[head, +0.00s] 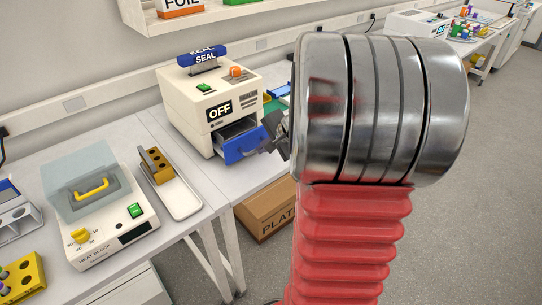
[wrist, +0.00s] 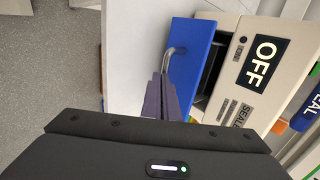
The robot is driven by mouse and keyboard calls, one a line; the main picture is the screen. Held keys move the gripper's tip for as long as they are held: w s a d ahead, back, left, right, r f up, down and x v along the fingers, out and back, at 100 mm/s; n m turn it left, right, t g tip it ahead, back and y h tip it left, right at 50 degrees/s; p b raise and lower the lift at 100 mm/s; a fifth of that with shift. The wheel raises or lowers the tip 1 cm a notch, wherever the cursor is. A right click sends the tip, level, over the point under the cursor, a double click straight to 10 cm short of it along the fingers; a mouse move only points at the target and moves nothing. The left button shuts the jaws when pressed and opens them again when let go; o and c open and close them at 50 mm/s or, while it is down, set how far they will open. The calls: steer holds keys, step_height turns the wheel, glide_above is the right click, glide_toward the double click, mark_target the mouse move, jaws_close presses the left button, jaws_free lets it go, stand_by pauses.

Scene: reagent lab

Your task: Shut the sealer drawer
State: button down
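The sealer (head: 192,108) is a cream box with a blue SEAL sign on top and a display reading OFF. It also shows on its side in the wrist view (wrist: 268,60). Its blue-fronted drawer (head: 245,147) sticks out of the lower front, with a gap behind the front panel. The drawer's blue front (wrist: 195,50) and its metal handle (wrist: 171,56) are near the fingers in the wrist view. My gripper (wrist: 161,76) has its dark fingers close together, with tips right by the handle. I cannot tell whether they touch it. My arm hides part of the head view.
A heat block (head: 100,205) with a clear lid stands on the left bench. A cardboard box (head: 268,210) is below the bench. The floor at right is clear.

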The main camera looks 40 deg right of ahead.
mark_target(250, 136)
steer(key=w, duration=0.7)
steer(key=shift+d+f, duration=0.1)
steer(key=shift+d, duration=0.05)
steer(key=shift+w, duration=0.3)
steer(key=shift+r, duration=0.2)
steer(key=s, duration=0.4)
steer(key=shift+s+r, duration=0.1)
steer(key=shift+r, duration=0.25)
steer(key=v, duration=0.9)
steer(key=shift+s+r, duration=0.3)
